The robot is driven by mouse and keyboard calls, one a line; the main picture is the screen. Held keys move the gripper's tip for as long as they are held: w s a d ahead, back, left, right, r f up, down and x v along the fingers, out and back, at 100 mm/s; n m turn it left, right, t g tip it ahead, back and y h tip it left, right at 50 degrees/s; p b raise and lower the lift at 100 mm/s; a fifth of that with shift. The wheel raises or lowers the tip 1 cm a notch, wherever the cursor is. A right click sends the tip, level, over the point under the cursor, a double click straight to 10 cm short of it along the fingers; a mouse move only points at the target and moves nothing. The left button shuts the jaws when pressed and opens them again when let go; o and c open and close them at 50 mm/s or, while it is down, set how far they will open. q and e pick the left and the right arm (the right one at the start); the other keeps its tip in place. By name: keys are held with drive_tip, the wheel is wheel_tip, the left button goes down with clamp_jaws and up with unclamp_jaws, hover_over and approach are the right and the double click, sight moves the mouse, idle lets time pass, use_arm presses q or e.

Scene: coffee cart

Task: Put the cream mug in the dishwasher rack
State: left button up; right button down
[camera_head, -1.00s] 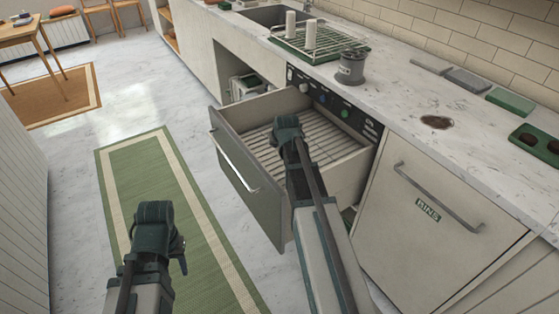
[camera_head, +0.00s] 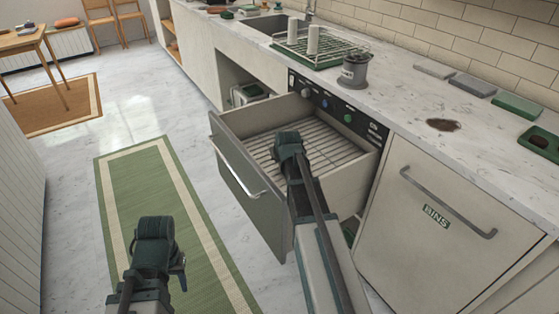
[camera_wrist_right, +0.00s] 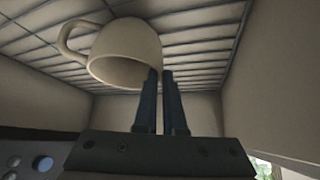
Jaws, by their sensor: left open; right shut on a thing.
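The cream mug (camera_wrist_right: 125,50) shows in the right wrist view, at the ends of my right gripper's fingers (camera_wrist_right: 164,74). The fingers are shut on its rim or wall, and its handle points left. In the head view my right gripper (camera_head: 289,146) is over the open dishwasher drawer and hides the mug. The dishwasher rack (camera_head: 335,148) is a wire grid inside the drawer; it also shows behind the mug in the right wrist view (camera_wrist_right: 200,45). I cannot tell whether the mug touches it. My left gripper (camera_head: 155,229) is open and empty above the green rug.
The drawer front (camera_head: 240,190) stands out into the aisle. The worktop above holds a grey canister (camera_head: 354,72), a green draining rack (camera_head: 318,55) and a dark stain (camera_head: 443,125). A closed bins door (camera_head: 440,220) is at the right. The floor by the rug is clear.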

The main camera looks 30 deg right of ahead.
drive_tip(key=c, duration=1)
unclamp_jaws()
drive_tip(key=shift+r, duration=0.1)
drive_tip(key=p+v, duration=1)
drive_tip(key=v, duration=0.2)
drive_tip(key=shift+s, duration=0.1)
